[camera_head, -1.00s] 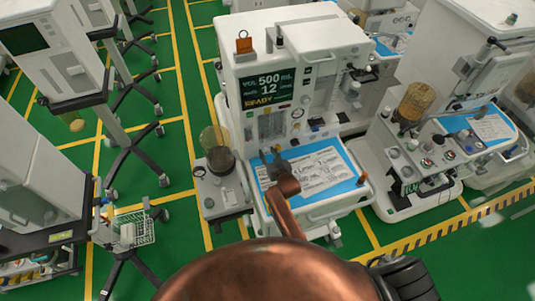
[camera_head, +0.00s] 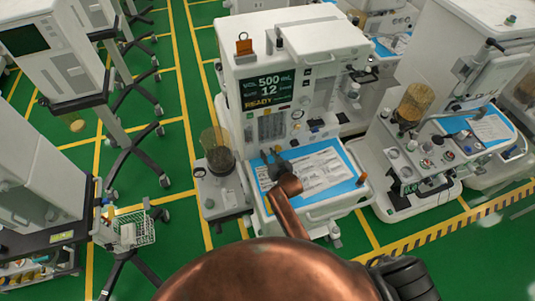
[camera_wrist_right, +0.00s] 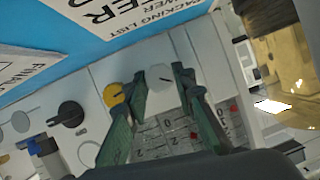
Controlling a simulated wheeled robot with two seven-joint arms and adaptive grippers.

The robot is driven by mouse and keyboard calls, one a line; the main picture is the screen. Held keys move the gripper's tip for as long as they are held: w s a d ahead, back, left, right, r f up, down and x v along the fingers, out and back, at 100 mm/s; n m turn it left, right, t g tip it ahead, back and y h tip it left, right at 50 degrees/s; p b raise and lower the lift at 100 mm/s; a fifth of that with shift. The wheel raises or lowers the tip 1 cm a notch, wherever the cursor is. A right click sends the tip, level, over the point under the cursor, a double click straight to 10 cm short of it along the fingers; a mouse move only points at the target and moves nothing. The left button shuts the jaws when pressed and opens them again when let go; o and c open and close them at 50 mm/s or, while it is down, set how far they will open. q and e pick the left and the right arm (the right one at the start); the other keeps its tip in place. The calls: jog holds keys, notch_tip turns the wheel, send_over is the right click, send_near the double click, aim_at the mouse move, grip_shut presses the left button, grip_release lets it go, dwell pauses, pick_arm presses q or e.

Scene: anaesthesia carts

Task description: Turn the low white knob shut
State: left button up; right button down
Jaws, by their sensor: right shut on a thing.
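The white knob (camera_wrist_right: 160,77) has a faceted face with a short dark line on it. It sits on the front panel of the cart, and in the right wrist view it lies between my two right fingers. My right gripper (camera_wrist_right: 164,88) is shut on it, with one finger on each side. In the head view my right gripper (camera_head: 268,164) is at the front panel of the middle anaesthesia cart (camera_head: 290,60), above its worktop, and hides the knob there. My left gripper is not in view.
A yellow knob (camera_wrist_right: 113,94) sits close beside my fingers, and a black knob (camera_wrist_right: 68,114) farther left. A blue mat (camera_head: 335,160) with printed sheets covers the worktop. An amber canister (camera_head: 215,140) stands left of it. More carts stand on both sides.

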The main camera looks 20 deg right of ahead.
jog(key=shift+d+m+y+p, duration=0.15)
jog(key=shift+m+y+p, duration=0.35)
jog(key=shift+m+y, duration=0.15)
jog(key=shift+f+m+y, duration=0.15)
jog(key=shift+m+y, duration=0.2)
jog(key=shift+m, duration=0.3)
jog(key=shift+d+m+b, duration=0.1)
jog(key=shift+m+b, duration=0.3)
jog(key=m+y+b, duration=0.1)
jog(key=m+t+y+b, duration=0.1)
jog(key=b, duration=0.1)
jog(key=shift+f, duration=0.3)
jog(key=shift+m+b, duration=0.9)
jog(key=shift+b, duration=0.2)
jog(key=shift+r+m+t+y+b, duration=0.1)
jog(key=shift+m+t+y+b, duration=0.25)
jog(key=shift+b, duration=0.2)
jog(key=shift+r, duration=0.1)
jog(key=c, duration=1.9)
grip_release()
